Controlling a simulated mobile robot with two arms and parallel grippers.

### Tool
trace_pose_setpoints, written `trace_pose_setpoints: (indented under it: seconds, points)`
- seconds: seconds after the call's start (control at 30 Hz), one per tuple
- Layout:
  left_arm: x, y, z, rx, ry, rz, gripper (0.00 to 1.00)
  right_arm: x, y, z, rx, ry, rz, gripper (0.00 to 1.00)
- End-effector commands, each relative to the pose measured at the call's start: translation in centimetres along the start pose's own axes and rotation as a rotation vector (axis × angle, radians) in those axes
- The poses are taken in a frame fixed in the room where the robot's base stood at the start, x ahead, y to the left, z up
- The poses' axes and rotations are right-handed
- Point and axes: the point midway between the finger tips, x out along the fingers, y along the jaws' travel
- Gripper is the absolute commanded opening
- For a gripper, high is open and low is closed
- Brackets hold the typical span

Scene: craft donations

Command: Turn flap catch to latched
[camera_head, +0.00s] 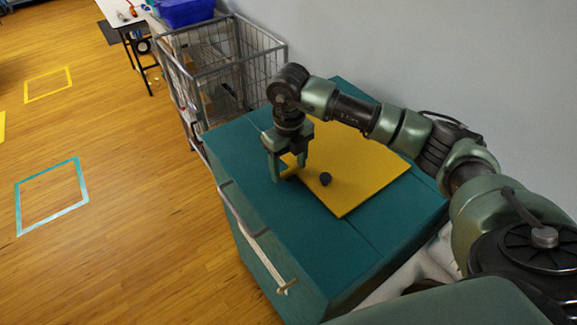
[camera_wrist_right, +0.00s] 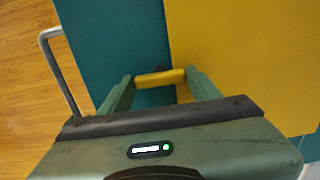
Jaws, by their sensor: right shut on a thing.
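A teal box-like unit (camera_head: 350,240) has a yellow flap panel (camera_head: 370,180) lying flat on its top. My right gripper (camera_head: 284,175) points down at the near-left edge of the yellow panel. The bar lies across the edge between teal and yellow. The fingers hide much of it in the head view. My left gripper is not in view.
A grey rail handle (camera_head: 245,220) runs along the unit's left side. A wire cage cart (camera_head: 240,50) stands close behind. Wooden floor at left is mostly open.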

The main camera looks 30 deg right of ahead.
Motion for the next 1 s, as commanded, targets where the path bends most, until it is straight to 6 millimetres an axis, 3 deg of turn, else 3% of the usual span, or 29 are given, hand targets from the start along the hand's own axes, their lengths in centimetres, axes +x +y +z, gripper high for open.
trace_pose_setpoints:
  seconds: [0.47, 0.5, 0.57, 0.87, 1.0]
  points:
    - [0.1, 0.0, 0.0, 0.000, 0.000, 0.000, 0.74, 0.1, -0.1, -0.1, 0.017, 0.006, -0.001, 0.21]
    - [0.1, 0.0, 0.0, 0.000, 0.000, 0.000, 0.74, 0.1, 0.0, -0.1, 0.017, 0.006, -0.001, 0.70]
    - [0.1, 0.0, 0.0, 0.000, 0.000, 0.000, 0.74, 0.1, 0.0, -0.1, 0.016, 0.005, -0.001, 0.84]
    - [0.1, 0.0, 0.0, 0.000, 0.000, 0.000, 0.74, 0.0, 0.0, 0.0, 0.014, 0.002, 0.000, 0.84]
    - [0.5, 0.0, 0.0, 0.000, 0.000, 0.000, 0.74, -1.1, 0.0, 0.1, 0.014, -0.002, 0.001, 0.84]
